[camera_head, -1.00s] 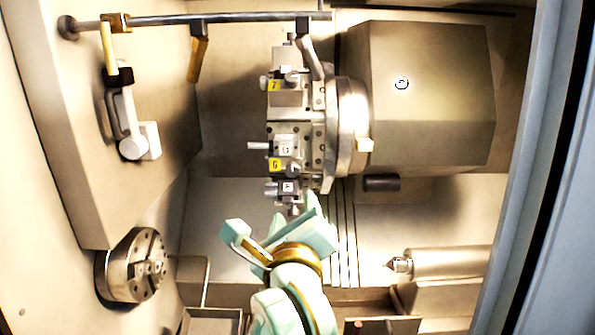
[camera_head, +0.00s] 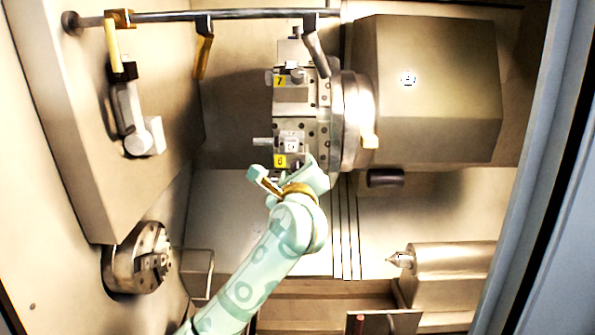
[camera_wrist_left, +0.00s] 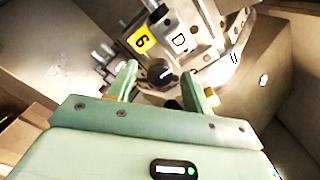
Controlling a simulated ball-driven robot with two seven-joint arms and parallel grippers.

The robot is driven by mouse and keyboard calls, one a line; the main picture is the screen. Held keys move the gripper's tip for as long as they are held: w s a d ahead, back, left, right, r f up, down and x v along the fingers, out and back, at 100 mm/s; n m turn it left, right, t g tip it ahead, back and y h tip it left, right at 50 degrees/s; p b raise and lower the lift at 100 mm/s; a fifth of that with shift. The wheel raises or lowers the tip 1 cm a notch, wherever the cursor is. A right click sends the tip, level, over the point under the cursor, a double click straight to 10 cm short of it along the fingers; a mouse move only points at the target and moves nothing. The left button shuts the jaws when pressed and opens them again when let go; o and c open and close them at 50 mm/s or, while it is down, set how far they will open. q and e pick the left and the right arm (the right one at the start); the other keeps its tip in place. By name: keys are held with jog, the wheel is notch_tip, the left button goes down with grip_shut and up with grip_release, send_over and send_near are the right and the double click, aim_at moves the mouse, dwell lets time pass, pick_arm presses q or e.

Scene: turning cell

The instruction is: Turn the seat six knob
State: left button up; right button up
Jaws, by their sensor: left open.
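The seat six station shows a yellow "6" label (camera_head: 280,161) at the lower part of the turret in the head view; the label also shows in the left wrist view (camera_wrist_left: 142,40). In the wrist view a dark round knob (camera_wrist_left: 161,73) with a light mark sits just below that label. My left gripper (camera_head: 285,178) is open, and its arm reaches up from the bottom left. In the wrist view its two fingers (camera_wrist_left: 163,84) point toward the knob, one on either side of the line to it, with no clear contact. In the head view the gripper hides the knob. My right gripper is not in view.
The turret disc (camera_head: 357,110) and its large housing (camera_head: 430,90) fill the upper right. A yellow "7" label (camera_head: 280,82) marks the seat above. A chuck (camera_head: 138,258) is at lower left, a tailstock (camera_head: 450,262) at lower right. A bar (camera_head: 230,15) crosses the top.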

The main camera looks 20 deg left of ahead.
pick_arm(q)
jog(key=c, duration=1)
jog(key=shift+o, duration=0.2)
jog(key=shift+m, duration=0.3)
jog(key=m+p, duration=0.4)
jog(key=m, duration=0.1)
jog(key=shift+r, duration=0.1)
jog(key=m+p, duration=0.9)
jog(key=shift+r+p, duration=0.1)
jog(key=shift+p, duration=0.2)
jog(key=shift+f+m+p, duration=0.2)
jog(key=shift+m+p, duration=1.45)
jog(key=shift+m, duration=0.05)
jog(key=o, duration=1)
jog(key=shift+d, duration=0.1)
jog(key=shift+c, duration=0.2)
